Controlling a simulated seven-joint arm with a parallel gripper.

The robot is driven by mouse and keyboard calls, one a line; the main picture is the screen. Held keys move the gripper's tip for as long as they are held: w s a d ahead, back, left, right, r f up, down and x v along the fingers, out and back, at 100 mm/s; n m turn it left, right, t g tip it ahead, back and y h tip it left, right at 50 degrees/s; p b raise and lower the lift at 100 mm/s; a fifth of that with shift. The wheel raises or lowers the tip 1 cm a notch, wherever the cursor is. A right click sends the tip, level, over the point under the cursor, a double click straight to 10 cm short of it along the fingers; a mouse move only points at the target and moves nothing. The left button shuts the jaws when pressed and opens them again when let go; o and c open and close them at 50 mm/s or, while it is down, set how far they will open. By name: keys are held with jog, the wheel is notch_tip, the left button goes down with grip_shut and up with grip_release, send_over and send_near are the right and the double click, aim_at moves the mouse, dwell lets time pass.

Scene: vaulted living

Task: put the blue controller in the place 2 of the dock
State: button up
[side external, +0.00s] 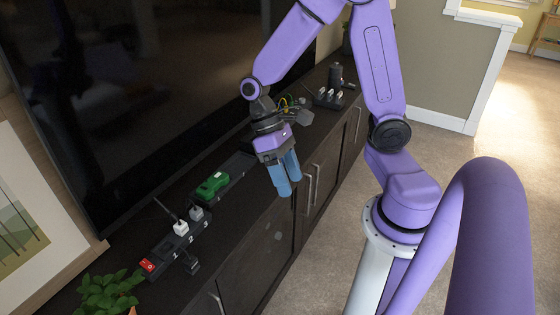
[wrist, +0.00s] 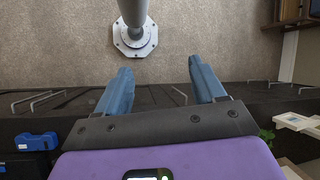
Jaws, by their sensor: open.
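My gripper (side external: 284,178) is open and empty, its two blue fingers pointing down beside the front edge of the dark cabinet. In the wrist view the fingers (wrist: 158,85) are spread wide with nothing between them. A blue object (wrist: 38,141), which looks like the blue controller, lies at the left edge of the wrist view, outside the fingers. I cannot make it out in the side view. A green controller (side external: 212,184) sits at the near end of a long black tray (side external: 240,163), possibly the dock. The dock's place numbers cannot be read.
A black power strip (side external: 165,246) with a red switch (side external: 147,265) and plugs (side external: 181,228) lies nearer the camera. A plant (side external: 108,291) stands at the near end. A black block with white pegs (side external: 331,96) is at the far end. The television (side external: 140,80) rises behind.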

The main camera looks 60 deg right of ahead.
jog(key=w+d+f+m+t+y, duration=0.4)
jog(key=w+d+f+m+y, duration=0.25)
jog(key=d+m, duration=0.25)
jog(key=w+d+f+m+t+y, duration=0.4)
jog(key=w+d+f+m+y, duration=0.15)
jog(key=d+f+m, duration=0.35)
jog(key=s+d+f+m+t+h, duration=0.5)
jog(key=d+f+m+t+h, duration=0.25)
jog(key=m, duration=0.25)
jog(key=s+d+f+m+t+h, duration=0.6)
jog(key=d+m+t, duration=0.25)
jog(key=m, duration=0.25)
jog(key=shift+w+a+f, duration=0.1)
jog(key=shift+w+f, duration=0.1)
jog(key=shift+w, duration=4.2)
jog(key=shift+w+a+f, duration=0.1)
jog(key=shift+w+f, duration=0.05)
jog(key=shift+w, duration=4.2)
grip_shut()
